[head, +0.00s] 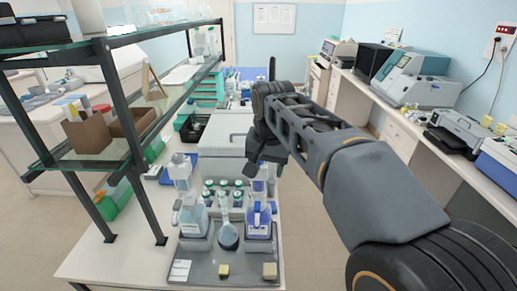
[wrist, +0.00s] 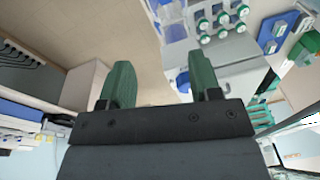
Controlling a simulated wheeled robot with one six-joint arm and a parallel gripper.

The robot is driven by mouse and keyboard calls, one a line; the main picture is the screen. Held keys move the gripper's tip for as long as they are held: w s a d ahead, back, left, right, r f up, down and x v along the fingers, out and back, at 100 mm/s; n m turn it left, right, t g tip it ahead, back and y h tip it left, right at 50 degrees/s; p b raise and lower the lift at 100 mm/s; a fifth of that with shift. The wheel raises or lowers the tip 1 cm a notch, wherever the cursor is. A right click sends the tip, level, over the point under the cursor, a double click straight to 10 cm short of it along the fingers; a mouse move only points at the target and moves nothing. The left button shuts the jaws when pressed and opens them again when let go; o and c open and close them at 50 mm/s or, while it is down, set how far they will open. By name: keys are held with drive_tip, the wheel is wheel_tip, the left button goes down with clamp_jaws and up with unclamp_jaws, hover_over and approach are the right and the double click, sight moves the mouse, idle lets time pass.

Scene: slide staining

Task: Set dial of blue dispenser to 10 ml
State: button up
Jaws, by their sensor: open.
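My gripper (head: 254,156) is in the air above the bench, over the bottles. In the wrist view its two green fingers (wrist: 162,82) are apart with nothing between them. Two dispenser bottles stand on a grey tray (head: 208,270) at the bench front. No dial or scale is readable.
Several green-capped bottles (head: 222,190) stand behind; they also show in the wrist view (wrist: 222,20). A white box-like unit (head: 226,133) is farther back. Two small blocks lie at the tray's front. A glass-shelved rack (head: 92,152) stands on the left.

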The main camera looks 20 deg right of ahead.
drive_tip(key=w+r+m+g, duration=0.2)
drive_tip(key=w+r+m, duration=0.45)
drive_tip(key=r, duration=0.55)
drive_tip(key=shift+m, duration=0.35)
wheel_tip(320, 180, down, 13)
drive_tip(key=b, duration=0.6)
drive_tip(key=shift+c, duration=0.3)
drive_tip(key=c, duration=0.9)
drive_tip(key=shift+o, duration=0.2)
